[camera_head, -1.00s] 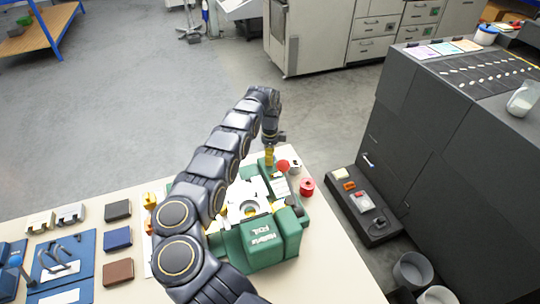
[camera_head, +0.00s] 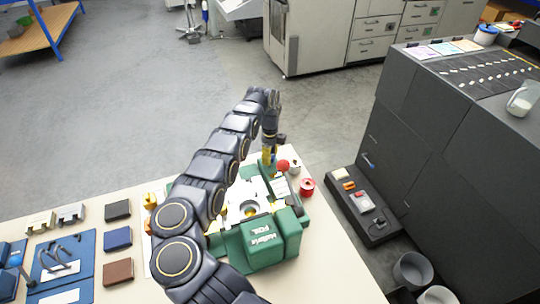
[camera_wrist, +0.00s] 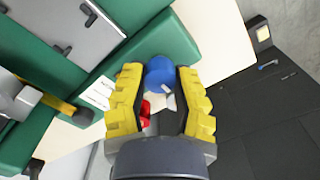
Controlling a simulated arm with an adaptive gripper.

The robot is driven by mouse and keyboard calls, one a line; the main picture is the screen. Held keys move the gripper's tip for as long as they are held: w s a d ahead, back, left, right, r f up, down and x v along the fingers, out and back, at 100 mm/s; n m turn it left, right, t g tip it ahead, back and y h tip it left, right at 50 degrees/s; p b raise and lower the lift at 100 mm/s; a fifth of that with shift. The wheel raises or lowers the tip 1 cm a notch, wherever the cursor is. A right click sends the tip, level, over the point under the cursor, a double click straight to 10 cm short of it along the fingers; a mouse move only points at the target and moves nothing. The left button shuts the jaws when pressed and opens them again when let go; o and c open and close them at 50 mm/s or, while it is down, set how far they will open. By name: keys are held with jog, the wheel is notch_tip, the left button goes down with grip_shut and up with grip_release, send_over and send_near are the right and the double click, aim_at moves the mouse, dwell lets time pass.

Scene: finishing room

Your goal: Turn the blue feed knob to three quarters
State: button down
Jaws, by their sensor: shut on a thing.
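The blue feed knob (camera_wrist: 159,73) sits on the green machine and shows in the wrist view between the tips of my gripper's yellow fingers (camera_wrist: 160,80). A light pointer mark shows on the knob's lower right. My gripper is shut on the knob. In the head view my gripper (camera_head: 268,156) reaches down at the far side of the green foil machine (camera_head: 262,247), and the knob is hidden there. A white label (camera_wrist: 98,93) lies on the machine left of the knob in the wrist view.
A red ball (camera_head: 283,165) and a red spool (camera_head: 307,187) are close to my gripper. A dark control box (camera_head: 372,228) stands beyond the table's right edge. Leather swatches (camera_head: 117,239) and a blue tool mat (camera_head: 48,268) lie at the left.

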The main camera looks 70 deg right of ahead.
jog(key=c, duration=0.7)
grip_release()
notch_tip(320, 180, up, 12)
jog(key=shift+f, duration=0.1)
